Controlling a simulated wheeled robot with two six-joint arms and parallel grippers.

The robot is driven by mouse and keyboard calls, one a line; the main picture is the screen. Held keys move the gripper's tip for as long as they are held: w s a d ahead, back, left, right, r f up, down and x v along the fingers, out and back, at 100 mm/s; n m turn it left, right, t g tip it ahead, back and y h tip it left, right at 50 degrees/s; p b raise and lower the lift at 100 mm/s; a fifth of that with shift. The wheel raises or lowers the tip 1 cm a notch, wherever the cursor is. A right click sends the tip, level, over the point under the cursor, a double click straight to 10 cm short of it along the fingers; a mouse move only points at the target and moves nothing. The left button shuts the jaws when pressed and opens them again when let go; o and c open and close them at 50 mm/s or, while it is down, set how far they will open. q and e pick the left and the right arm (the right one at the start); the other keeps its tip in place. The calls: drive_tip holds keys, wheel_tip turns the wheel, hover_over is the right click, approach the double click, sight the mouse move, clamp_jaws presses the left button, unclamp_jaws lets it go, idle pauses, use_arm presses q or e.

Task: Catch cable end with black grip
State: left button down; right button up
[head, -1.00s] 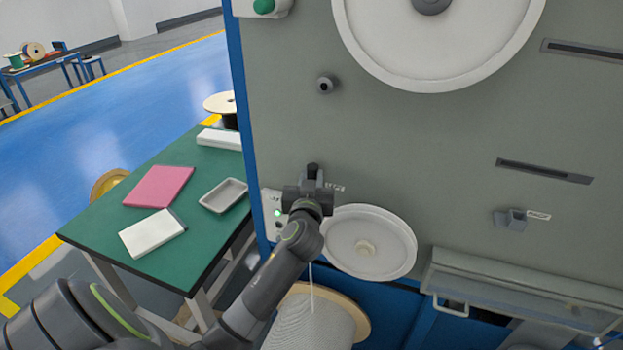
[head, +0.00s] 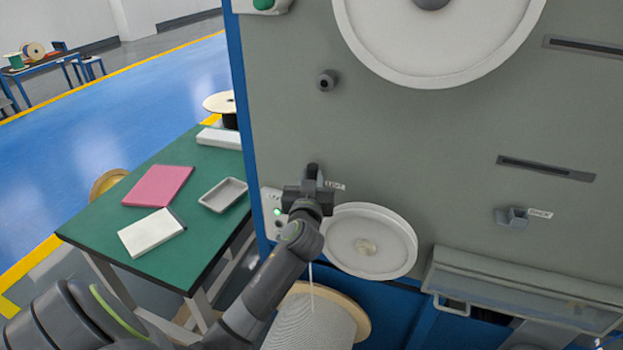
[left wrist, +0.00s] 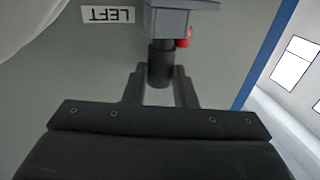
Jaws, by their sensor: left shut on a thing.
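My left gripper (head: 311,190) is up against the grey machine panel, near the small LEFT label. In the left wrist view the two fingers (left wrist: 160,88) stand on either side of the black grip (left wrist: 160,66), a short dark cylinder, and are shut on it. The grip joins a grey block (left wrist: 172,20) with a red part at its side. A thin white cable (head: 310,277) runs up from the large spool (head: 318,325) below and passes out of sight behind my left arm. The cable end is hidden. My right gripper is not in view.
A white disc (head: 368,243) sits just right of my left gripper, with a bigger wheel (head: 438,40) above. A clear-fronted box (head: 525,295) juts out at lower right. A green table (head: 105,225) with a pink book and a tray stands at left.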

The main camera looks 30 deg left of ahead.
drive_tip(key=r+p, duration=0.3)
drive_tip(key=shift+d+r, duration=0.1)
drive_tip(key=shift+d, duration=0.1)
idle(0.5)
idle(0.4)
